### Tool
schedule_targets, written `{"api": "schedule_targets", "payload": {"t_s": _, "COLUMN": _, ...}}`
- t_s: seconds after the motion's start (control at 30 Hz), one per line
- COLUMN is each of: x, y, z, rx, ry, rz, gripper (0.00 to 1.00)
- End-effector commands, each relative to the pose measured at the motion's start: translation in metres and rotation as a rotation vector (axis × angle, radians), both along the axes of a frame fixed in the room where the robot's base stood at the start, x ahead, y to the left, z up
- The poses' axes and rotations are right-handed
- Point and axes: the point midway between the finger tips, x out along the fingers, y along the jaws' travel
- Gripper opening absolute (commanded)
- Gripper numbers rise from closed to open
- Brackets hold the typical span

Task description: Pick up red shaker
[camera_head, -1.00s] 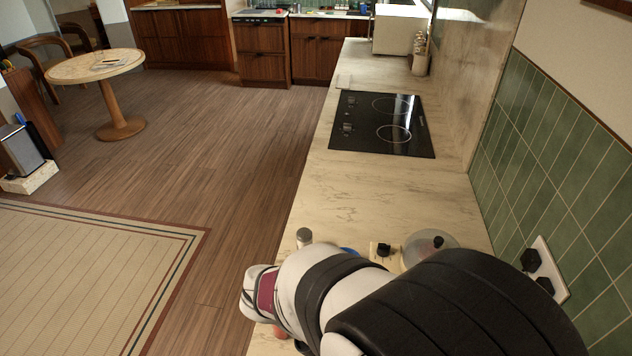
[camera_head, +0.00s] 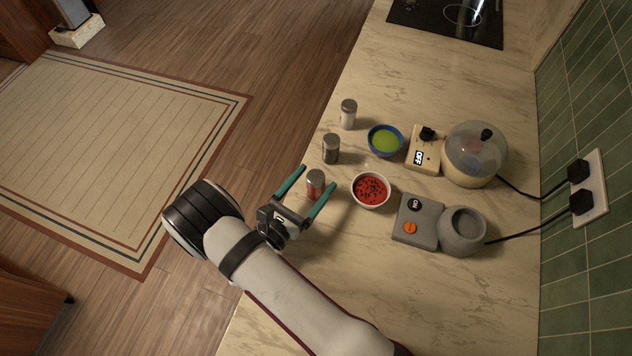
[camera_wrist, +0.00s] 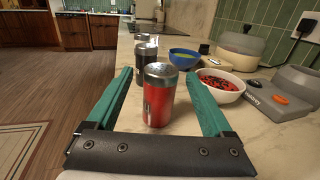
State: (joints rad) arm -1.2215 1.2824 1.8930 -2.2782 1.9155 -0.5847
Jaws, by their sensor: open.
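The red shaker (camera_head: 315,186), a small cylinder with a silver top, stands upright on the marble counter. In the wrist view the red shaker (camera_wrist: 159,98) is close, between the two teal fingers and toward their tips. My gripper (camera_head: 306,188) is open, with one finger on each side of the shaker. In the wrist view my gripper (camera_wrist: 165,95) shows gaps between the shaker and both fingers. I cannot tell how low the fingers are relative to the shaker.
Behind it stand a dark shaker (camera_head: 330,148) and a white shaker (camera_head: 348,114). To the right are a white bowl of red food (camera_head: 370,190), a blue bowl (camera_head: 385,140), a grey appliance (camera_head: 418,222) and a domed cooker (camera_head: 475,155). The counter's left edge is close.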

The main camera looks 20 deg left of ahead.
Motion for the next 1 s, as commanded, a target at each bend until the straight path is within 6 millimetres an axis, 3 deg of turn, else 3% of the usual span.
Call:
{"api": "schedule_targets", "payload": {"t_s": 0.2, "x": 0.040, "y": -0.012, "z": 0.001, "rx": 0.000, "ry": 0.001, "rz": -0.006, "gripper": 0.85}}
{"api": "schedule_targets", "payload": {"t_s": 0.47, "x": 0.046, "y": -0.013, "z": 0.001, "rx": 0.000, "ry": 0.001, "rz": -0.002, "gripper": 0.85}}
{"api": "schedule_targets", "payload": {"t_s": 0.93, "x": 0.045, "y": -0.013, "z": 0.001, "rx": 0.000, "ry": 0.001, "rz": -0.003, "gripper": 0.01}}
{"api": "schedule_targets", "payload": {"t_s": 1.0, "x": 0.045, "y": -0.013, "z": 0.001, "rx": 0.001, "ry": 0.001, "rz": -0.003, "gripper": 0.00}}
